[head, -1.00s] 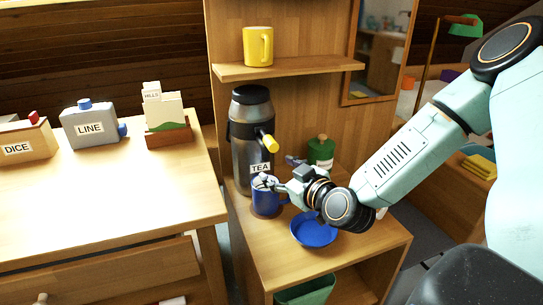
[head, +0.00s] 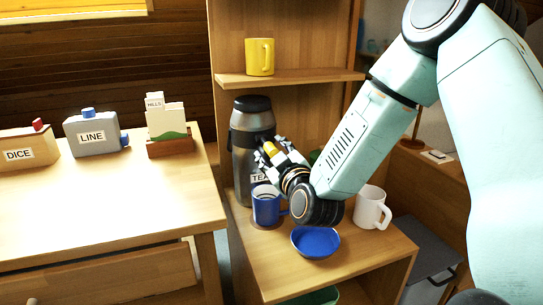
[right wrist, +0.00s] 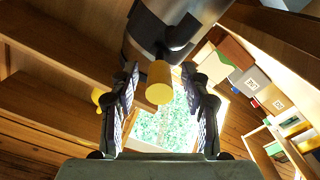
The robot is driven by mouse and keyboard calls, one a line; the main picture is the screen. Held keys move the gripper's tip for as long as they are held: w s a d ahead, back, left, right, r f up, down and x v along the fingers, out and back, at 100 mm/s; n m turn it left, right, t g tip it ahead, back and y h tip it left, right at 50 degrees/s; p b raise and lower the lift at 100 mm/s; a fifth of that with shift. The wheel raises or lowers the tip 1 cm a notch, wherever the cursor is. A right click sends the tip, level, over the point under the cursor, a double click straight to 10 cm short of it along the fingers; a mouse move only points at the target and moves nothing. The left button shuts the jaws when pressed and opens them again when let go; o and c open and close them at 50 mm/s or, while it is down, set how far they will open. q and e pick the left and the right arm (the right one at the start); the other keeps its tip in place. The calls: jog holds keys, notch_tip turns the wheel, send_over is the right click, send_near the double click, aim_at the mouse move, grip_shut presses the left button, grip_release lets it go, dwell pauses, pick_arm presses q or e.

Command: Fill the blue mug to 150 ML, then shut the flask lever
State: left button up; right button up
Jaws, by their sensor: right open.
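The steel flask (head: 243,150) with a black lid and a TEA label stands on the wooden shelf unit. Its yellow lever (head: 269,148) sticks out at the front; in the right wrist view the lever (right wrist: 159,82) lies between the fingers. My right gripper (head: 276,153) is open around the lever, with a finger to each side; I cannot tell whether they touch it. The blue mug (head: 265,208) stands upright below the lever, in front of the flask. Dark rings show inside the mug, but its fill level is not readable. My left gripper is not in view.
A blue bowl (head: 316,243) and a white mug (head: 371,209) stand on the same surface, close to my right wrist. A yellow mug (head: 260,57) sits on the shelf above. A desk with labelled boxes (head: 92,134) is at left.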

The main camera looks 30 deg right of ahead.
jog(key=shift+w, duration=0.3)
jog(key=shift+c, duration=0.4)
grip_shut()
